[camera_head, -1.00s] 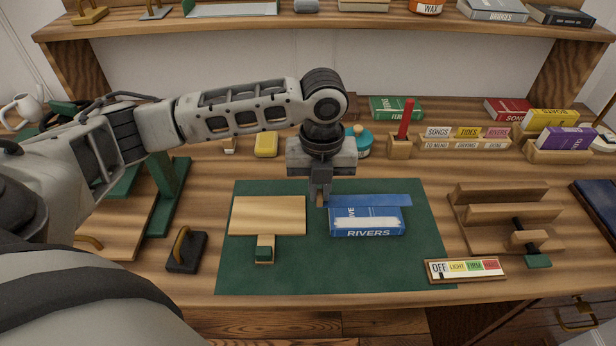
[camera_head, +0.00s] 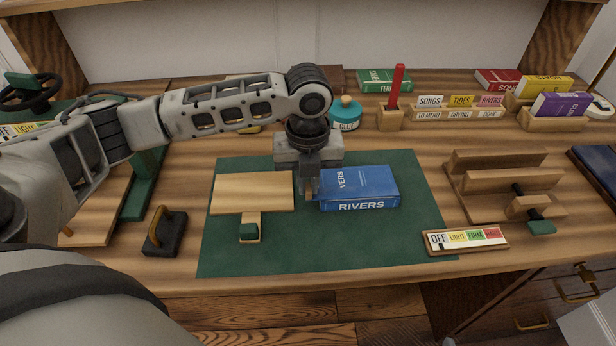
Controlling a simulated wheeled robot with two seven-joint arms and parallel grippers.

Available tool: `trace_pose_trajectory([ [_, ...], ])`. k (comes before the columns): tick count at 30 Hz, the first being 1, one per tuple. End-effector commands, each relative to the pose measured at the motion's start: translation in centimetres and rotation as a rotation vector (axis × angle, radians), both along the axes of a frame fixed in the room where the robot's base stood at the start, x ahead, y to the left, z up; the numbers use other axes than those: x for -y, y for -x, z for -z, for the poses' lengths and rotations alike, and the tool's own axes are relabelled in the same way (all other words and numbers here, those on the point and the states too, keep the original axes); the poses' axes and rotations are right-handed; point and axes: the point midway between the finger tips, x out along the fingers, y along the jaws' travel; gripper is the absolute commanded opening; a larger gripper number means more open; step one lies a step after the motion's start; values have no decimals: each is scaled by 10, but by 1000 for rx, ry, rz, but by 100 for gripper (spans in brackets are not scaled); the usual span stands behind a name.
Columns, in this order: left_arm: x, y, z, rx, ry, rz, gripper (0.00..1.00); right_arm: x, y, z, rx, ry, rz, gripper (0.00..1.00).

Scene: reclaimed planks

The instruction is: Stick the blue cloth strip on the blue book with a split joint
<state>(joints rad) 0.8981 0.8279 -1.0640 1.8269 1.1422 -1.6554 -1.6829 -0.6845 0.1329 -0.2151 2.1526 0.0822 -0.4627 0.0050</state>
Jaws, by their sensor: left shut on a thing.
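The blue book (camera_head: 360,180) marked RIVERS lies on the green mat (camera_head: 320,250), its lettered spine facing me. My left gripper (camera_head: 311,192) is low at the book's left edge, its fingers shut. The blue cloth strip is hard to tell from the blue cover; it appears to lie along the book's front part, with its left end at the fingers. The white patch on the book does not show now. I cannot tell whether the strip is stuck down. My right gripper is not in view.
A glue jar (camera_head: 345,115) stands behind. A wooden press (camera_head: 510,185) and a marked dial strip (camera_head: 467,240) are at right. The mat's front is clear.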

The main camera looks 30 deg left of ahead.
Motion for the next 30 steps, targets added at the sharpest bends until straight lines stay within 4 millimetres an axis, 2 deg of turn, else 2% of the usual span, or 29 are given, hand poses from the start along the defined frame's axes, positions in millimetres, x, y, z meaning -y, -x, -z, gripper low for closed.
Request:
trace_pose_trajectory([
  [28,0,0,5,-1,0,1,0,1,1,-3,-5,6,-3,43],
  [29,0,0,5,-1,0,1,15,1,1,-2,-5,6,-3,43],
  [30,0,0,6,-1,0,1,26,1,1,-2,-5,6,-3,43],
])
